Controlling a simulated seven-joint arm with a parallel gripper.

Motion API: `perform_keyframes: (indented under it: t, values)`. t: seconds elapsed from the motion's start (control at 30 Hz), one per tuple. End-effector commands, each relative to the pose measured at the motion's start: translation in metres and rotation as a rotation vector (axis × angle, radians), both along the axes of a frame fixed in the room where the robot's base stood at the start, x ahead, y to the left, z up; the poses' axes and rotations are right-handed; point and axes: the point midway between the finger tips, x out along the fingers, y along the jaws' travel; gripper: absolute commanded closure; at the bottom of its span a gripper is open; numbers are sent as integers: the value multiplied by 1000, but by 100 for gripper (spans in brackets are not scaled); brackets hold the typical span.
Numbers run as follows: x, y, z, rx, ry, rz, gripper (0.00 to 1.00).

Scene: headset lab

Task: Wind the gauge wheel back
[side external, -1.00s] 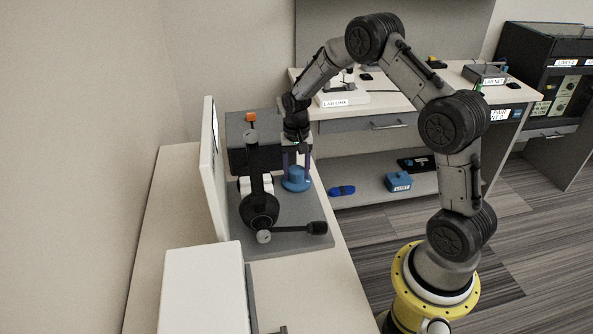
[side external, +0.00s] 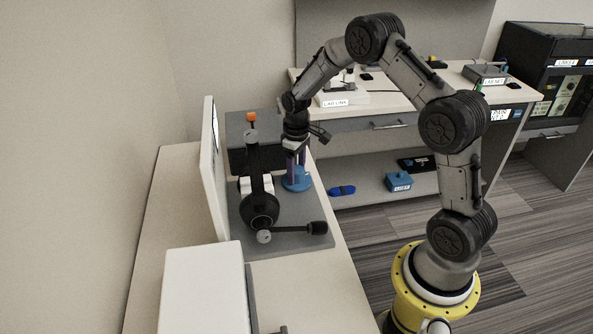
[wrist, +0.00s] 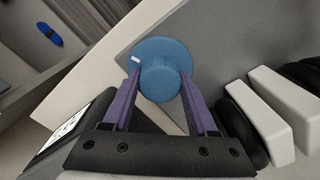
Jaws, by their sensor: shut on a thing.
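A blue gauge wheel (side external: 297,185) with a raised round hub sits flat on the right edge of a grey baseplate (side external: 285,242) on the near bench. In the wrist view the wheel (wrist: 162,53) shows a small white mark on its upper left rim. My gripper (side external: 296,172) points down over the wheel. Its purple fingers stand on either side of the hub, and it is shut on the wheel. The fingers' contact with the hub is partly hidden in the side view.
A dark grey block (side external: 252,158) with an orange-topped post stands just left of my gripper. In front of it are a black headset-like fixture (side external: 260,205) and a black-ended lever (side external: 317,228). A white upright panel (side external: 209,170) and white box (side external: 205,285) stand further left.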

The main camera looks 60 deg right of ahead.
Motion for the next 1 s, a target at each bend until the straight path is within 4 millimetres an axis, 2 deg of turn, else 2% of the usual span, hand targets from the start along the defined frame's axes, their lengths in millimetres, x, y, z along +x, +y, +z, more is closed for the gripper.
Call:
perform_keyframes:
  t: [0.4, 1.0]
  values:
    - [0, 0, 1, 0, 0, 250, 97]
    - [0, 0, 1, 0, 0, 311, 97]
